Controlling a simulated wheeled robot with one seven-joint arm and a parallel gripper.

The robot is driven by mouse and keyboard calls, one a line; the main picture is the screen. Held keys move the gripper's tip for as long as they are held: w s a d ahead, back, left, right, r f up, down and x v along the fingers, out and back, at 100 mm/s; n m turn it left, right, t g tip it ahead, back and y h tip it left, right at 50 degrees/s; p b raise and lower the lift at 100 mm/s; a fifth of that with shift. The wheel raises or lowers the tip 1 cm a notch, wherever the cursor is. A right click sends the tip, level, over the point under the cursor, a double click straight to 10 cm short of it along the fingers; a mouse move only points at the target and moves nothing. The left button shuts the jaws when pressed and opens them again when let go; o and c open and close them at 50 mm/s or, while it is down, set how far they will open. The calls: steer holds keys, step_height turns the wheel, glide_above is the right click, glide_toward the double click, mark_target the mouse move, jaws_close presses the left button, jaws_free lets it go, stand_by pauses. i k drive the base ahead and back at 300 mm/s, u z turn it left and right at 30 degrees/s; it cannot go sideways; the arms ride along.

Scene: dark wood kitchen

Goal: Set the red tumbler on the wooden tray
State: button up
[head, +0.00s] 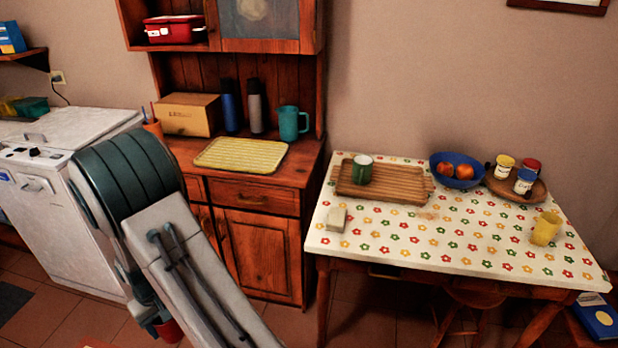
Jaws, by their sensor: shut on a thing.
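The wooden tray (410,187) is a rectangular slatted board with handles, lying at the back left of the flower-patterned table. A green mug (362,169) stands on its left part. My gripper (157,325) is low at the bottom left, in front of the cabinet and well below the tabletop, mostly hidden behind my own arm. It is shut on the red tumbler (170,331), of which only a part shows beside the arm. The tumbler is far to the left of the tray.
The table (440,248) also holds a blue bowl (442,160) of fruit, a round board (537,190) with several jars, a yellow cup (545,228) and a pale block (337,219). The wooden cabinet (262,255) stands between my gripper and the table. The tray's right part is bare.

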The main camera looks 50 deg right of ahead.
mark_target(400, 185)
steer(key=z, duration=1.15)
